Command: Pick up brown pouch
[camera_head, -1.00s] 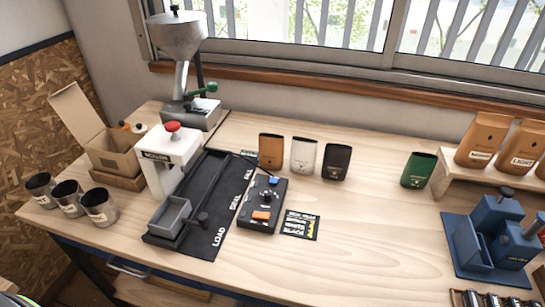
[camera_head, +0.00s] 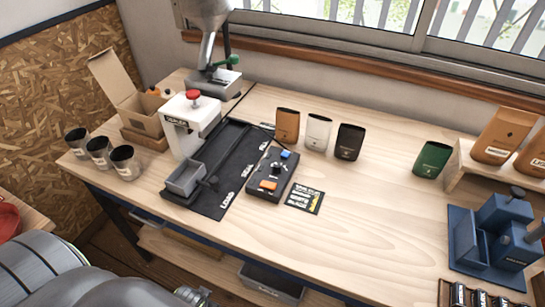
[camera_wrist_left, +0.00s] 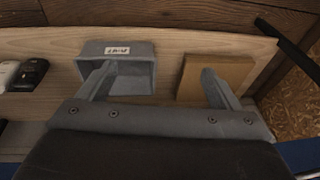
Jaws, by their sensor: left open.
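The brown pouch (camera_head: 288,125) stands upright on the wooden bench in the head view, left of a white pouch (camera_head: 319,132) and a black pouch (camera_head: 349,141). It looks open at the top. My left arm enters at the lower left of the head view, below the bench top and well away from the pouch. My left gripper (camera_wrist_left: 158,78) is open and empty in the left wrist view. Its fingers are over a grey bin (camera_wrist_left: 143,75) and a flat brown object (camera_wrist_left: 215,75) on a wooden surface. My right gripper is not in view.
A black mat with a white sealer (camera_head: 192,125) and a control box (camera_head: 272,175) lies left of the pouches. Metal cups (camera_head: 100,152) stand at the left. A green pouch (camera_head: 432,160) and blue stand (camera_head: 495,235) are right. The bench's front middle is clear.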

